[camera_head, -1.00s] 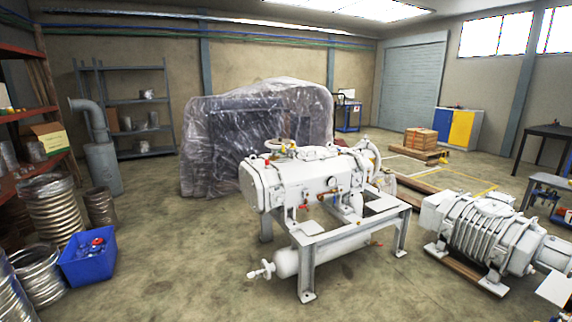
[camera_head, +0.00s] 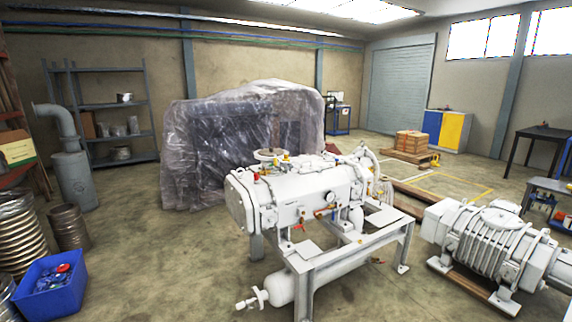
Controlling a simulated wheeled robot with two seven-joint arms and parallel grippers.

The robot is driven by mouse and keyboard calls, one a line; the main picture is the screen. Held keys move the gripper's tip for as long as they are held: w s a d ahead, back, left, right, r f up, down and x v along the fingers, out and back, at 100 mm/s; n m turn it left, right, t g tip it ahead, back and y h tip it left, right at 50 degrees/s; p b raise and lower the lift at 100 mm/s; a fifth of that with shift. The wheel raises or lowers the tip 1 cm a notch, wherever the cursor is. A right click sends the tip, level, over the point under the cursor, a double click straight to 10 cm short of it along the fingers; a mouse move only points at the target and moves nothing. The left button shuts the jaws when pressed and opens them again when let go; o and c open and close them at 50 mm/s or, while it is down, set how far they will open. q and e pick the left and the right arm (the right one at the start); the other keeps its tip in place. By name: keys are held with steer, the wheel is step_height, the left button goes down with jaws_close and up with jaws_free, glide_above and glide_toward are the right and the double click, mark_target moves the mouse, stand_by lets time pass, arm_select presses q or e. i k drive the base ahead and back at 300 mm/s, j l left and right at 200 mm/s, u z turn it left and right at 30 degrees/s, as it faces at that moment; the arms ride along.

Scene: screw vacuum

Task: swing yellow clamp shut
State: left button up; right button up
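The white screw vacuum unit (camera_head: 295,195) stands on a grey-white steel frame (camera_head: 350,258) in the middle of the view. A white tank (camera_head: 292,290) lies low under it. Neither of my grippers is in view.
A blue bin (camera_head: 48,292) with small parts and coiled metal hoses stand at the left. A plastic-wrapped machine (camera_head: 240,145) is behind the unit. A ribbed white machine (camera_head: 490,245) lies on a pallet at the right. The floor left of the unit is free.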

mark_target(284, 164)
steer(key=i+j+z, duration=0.1)
steer(key=z, duration=0.4)
steer(key=i+j+z, duration=0.25)
steer(key=z, duration=0.25)
